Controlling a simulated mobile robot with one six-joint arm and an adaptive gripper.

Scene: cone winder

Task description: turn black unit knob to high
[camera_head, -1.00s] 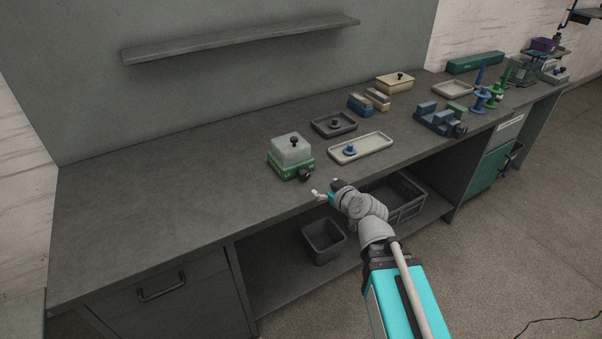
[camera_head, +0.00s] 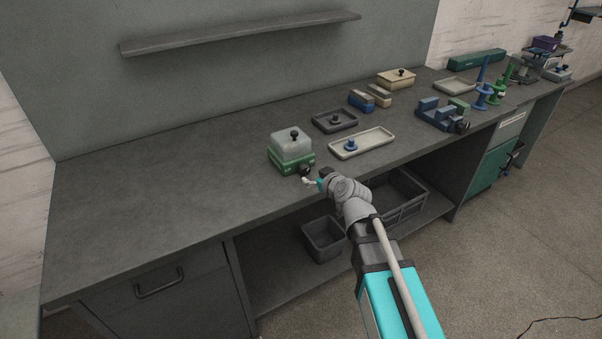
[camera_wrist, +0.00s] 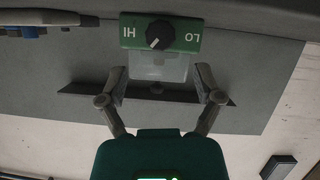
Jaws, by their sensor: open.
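The green unit (camera_head: 281,163) with a translucent cover and a black front knob (camera_head: 305,170) stands near the bench's front edge. In the wrist view, upside down, the green face (camera_wrist: 190,44) carries "HI" at picture left and "LO" at right. The black knob (camera_wrist: 158,35) sits between them, its pale pointer mark slanting down and left in the picture. My gripper (camera_head: 311,182) is just in front of the knob. In the wrist view my gripper (camera_wrist: 160,78) has its fingers spread apart with nothing between them; contact with the knob is not visible.
A pale tray (camera_head: 372,146) with a blue knobbed piece and a dark tray (camera_head: 327,124) lie right of the unit. A blue fixture (camera_head: 436,117) stands farther right. A shelf (camera_head: 245,33) hangs behind. The bench's left side is clear.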

